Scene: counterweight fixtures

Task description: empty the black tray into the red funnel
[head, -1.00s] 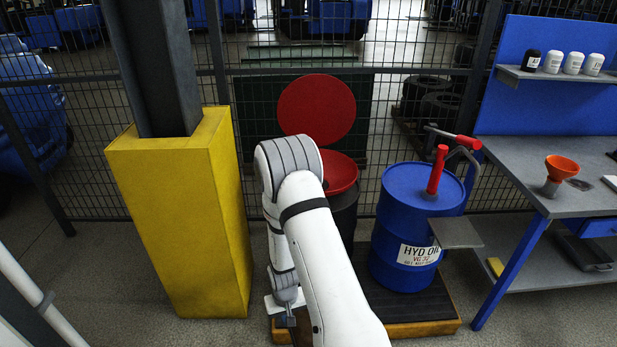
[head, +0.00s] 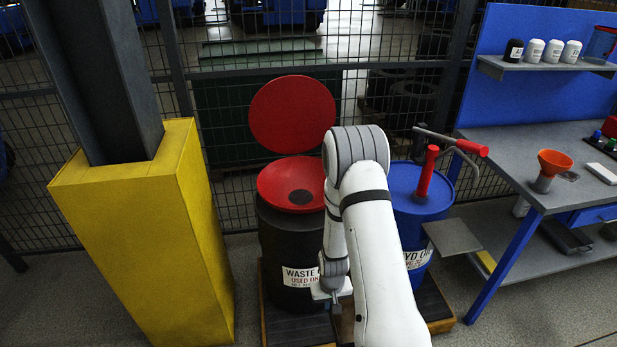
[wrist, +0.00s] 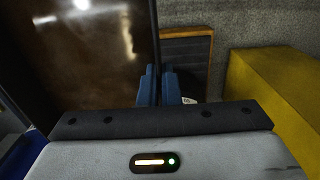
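The red funnel (head: 272,187) sits on top of the black waste-oil drum (head: 272,240), left of my arm in the head view. It has a dark hole in its middle, and its round red lid (head: 292,113) stands raised behind it. My gripper (head: 334,308) hangs low in front of the drum, below the funnel's height. In the wrist view my blue fingers (wrist: 160,86) are closed on the thin dark wall of the black tray (wrist: 156,38). Glossy dark brown liquid (wrist: 95,55) lies in the tray. In the head view my arm hides most or all of the tray.
A blue oil drum (head: 405,222) with a red-handled pump stands right of my arm. A yellow column guard (head: 130,235) stands at the left. A workbench (head: 500,150) with a small orange funnel (head: 554,163) is at the right. A mesh fence closes the back.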

